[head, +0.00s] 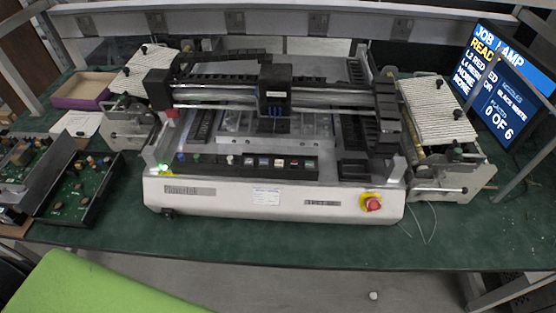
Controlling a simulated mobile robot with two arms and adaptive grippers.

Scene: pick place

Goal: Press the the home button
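A white pick-and-place machine (235,199) stands on the green table. A dark control strip (220,163) runs along its front with several small buttons (263,162) in a row. Their labels are too small to read, so I cannot tell which one is the home button. A small green light (163,168) glows at the strip's left end. A red emergency stop knob (373,204) on a yellow base sits at the front right. Neither of my grippers is in view, and nothing covers the button row.
Feeder units stand left (128,120) and right (450,172) of the machine. Circuit boards in a black tray (85,190) lie at the left. A tilted screen (505,95) stands back right. A green surface (85,290) fills the lower left. The table's front strip is clear.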

